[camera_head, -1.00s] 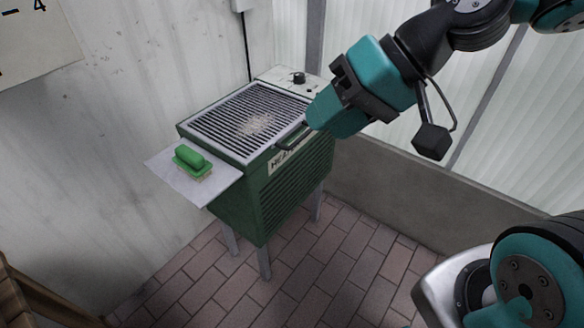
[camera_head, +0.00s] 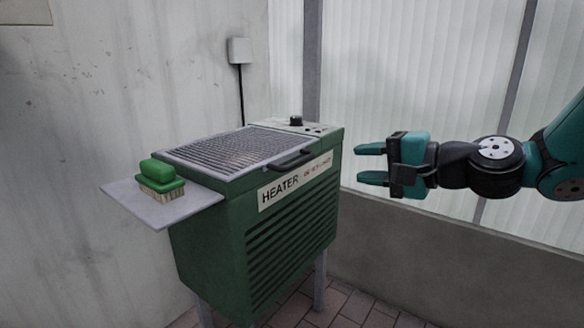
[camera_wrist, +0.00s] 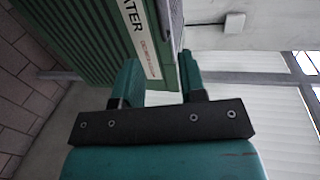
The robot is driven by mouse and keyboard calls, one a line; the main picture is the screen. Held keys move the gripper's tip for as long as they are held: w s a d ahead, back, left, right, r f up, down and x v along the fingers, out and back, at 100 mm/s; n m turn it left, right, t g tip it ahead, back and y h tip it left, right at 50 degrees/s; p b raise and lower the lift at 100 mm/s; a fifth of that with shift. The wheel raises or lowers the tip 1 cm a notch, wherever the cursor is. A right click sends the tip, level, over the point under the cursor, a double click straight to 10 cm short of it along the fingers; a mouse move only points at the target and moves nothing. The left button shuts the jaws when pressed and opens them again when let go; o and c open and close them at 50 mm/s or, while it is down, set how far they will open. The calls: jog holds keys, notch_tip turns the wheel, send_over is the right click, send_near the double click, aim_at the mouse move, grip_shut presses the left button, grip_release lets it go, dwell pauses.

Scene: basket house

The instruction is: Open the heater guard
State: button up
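The heater (camera_head: 262,235) is a green box on legs with a "HEATER" label on its front. The heater guard (camera_head: 222,146), a grey slatted grille, lies flat and closed on its top. A dark bar handle (camera_head: 291,160) is fixed at the guard's front right edge. My gripper (camera_head: 364,163) is to the right of the heater, at about handle height, pointing left. Its two teal fingers are apart with nothing between them. In the wrist view my gripper (camera_wrist: 158,80) has the heater's labelled front (camera_wrist: 80,45) ahead and to the left.
A grey side shelf (camera_head: 190,207) on the heater's left holds a green brush (camera_head: 160,178). A knob (camera_head: 295,121) stands on the back right panel. The wall is close behind, with a socket box (camera_head: 239,50) and cable. Free air lies between gripper and heater.

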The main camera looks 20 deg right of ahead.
aim_at(301, 163)
jog(key=p+x, duration=1.3)
jog(key=x, duration=0.3)
jog(key=shift+a+f+p, duration=0.1)
jog(key=shift+f+p, duration=0.05)
jog(key=shift+p, duration=0.15)
jog(key=shift+s, duration=0.1)
grip_shut()
